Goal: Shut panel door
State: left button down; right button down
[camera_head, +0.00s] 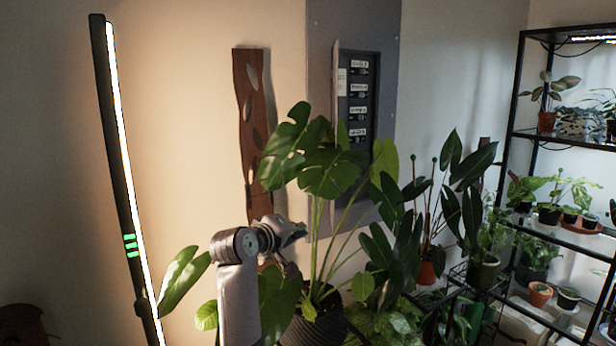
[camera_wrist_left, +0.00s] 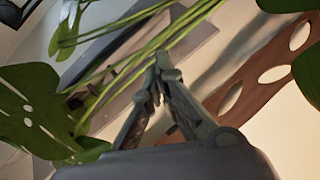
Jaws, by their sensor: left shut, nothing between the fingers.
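The grey electrical panel (camera_head: 392,60) is on the wall behind the plants. Its door (camera_head: 335,75) stands open, seen nearly edge-on at the left side of the dark recess with labelled breakers (camera_head: 358,112). Leaves hide the lower part of the door. My left gripper (camera_head: 303,230) is low and in front of the panel, close to the stems of a large monstera (camera_head: 330,172). In the left wrist view its fingers (camera_wrist_left: 163,66) meet at the tips, with nothing between them, and green stems pass close to them. My right gripper is in neither view.
The potted monstera and other leafy plants (camera_head: 450,200) crowd the space before the panel. A wooden plank with holes (camera_head: 250,120) is on the wall to the left. A lit lamp bar (camera_head: 125,170) stands further left. A black plant shelf (camera_head: 520,100) is at right.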

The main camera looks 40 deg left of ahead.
pick_arm(q)
jog(key=s+a+r+n+t+y, duration=0.1)
jog(key=s+a+r+n+t, duration=0.15)
jog(key=a+r+n, duration=0.55)
jog(key=w+d+r+m+p, duration=0.2)
jog(key=w+m+p, duration=0.1)
jog(key=w, duration=0.9)
jog(key=shift+w+p, duration=0.3)
jog(key=shift+p, duration=0.6)
jog(key=shift+y, duration=0.3)
